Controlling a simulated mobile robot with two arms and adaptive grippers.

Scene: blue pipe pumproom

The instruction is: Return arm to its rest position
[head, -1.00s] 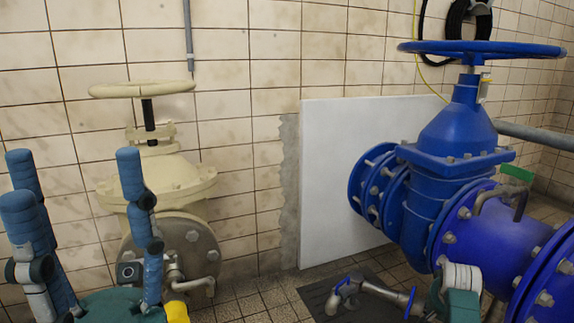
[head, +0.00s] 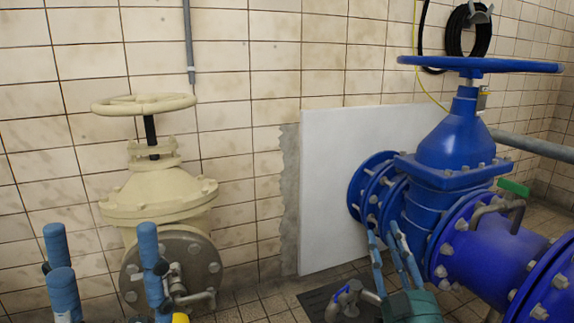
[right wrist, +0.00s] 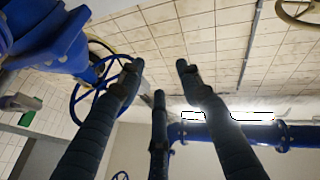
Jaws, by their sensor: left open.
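My left gripper (head: 103,236) is at the bottom left of the head view, its blue fingers pointing up and spread apart with nothing between them. It is in front of the cream valve (head: 158,195). My right gripper (head: 384,236) is at the bottom, right of centre, with its fingers pointing up in front of the blue pipework. The right wrist view shows its three dark fingers (right wrist: 159,76) spread apart and empty. The lower part of both arms is out of the head view.
A large blue valve (head: 450,140) with a handwheel (head: 480,65) and a thick blue pipe (head: 485,245) fills the right side, close to my right gripper. A white panel (head: 325,190) leans on the tiled wall. Tiled floor shows between the two valves.

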